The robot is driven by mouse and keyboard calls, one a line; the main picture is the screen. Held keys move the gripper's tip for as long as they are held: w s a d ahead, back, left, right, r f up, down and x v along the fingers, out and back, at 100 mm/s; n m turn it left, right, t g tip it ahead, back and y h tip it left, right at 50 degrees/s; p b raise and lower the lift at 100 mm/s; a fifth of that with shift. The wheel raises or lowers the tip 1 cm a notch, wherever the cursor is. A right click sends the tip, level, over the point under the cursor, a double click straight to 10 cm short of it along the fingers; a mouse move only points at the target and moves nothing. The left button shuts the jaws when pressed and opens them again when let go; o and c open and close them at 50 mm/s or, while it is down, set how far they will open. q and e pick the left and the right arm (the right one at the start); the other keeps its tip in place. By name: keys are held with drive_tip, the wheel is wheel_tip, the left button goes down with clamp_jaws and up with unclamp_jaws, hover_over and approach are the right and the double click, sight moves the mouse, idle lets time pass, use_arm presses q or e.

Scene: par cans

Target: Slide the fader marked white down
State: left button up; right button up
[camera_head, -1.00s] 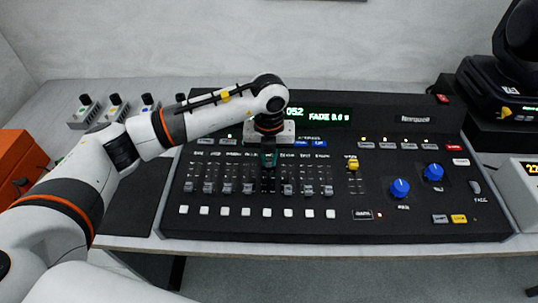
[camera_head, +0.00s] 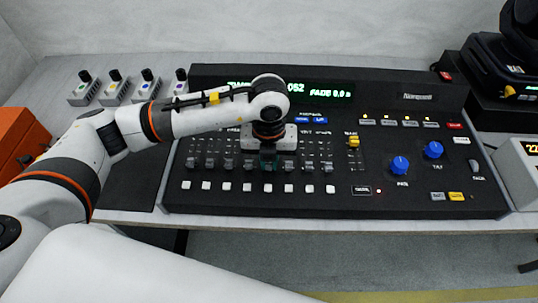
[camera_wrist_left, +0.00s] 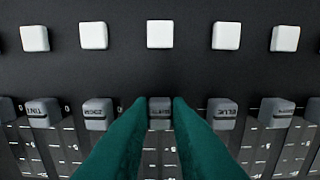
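The lighting desk (camera_head: 420,205) has a row of grey fader caps. The fader cap marked white (camera_wrist_left: 160,105) is in the middle of the left wrist view, its label upside down and partly covered. My left gripper (camera_wrist_left: 160,100) has its two green fingers on either side of this cap, shut on it. The cap stands about level with its neighbours, at the end of the slots nearer the square white buttons. In the head view my left gripper (camera_head: 268,162) points down into the fader row and hides the cap. My right gripper is not in view.
The blue-marked fader cap (camera_wrist_left: 222,108) and another cap (camera_wrist_left: 97,112) sit close on both sides of the fingers. A row of white buttons (camera_wrist_left: 159,34) lies just beyond. A yellow fader cap (camera_head: 353,141) and blue knobs (camera_head: 400,165) stand to the right.

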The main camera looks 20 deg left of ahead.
sight(269, 165)
use_arm(q)
drive_tip(key=o, duration=0.4)
drive_tip(key=shift+s, duration=0.1)
wheel_tip(269, 165, up, 12)
drive_tip(key=shift+b, duration=0.3)
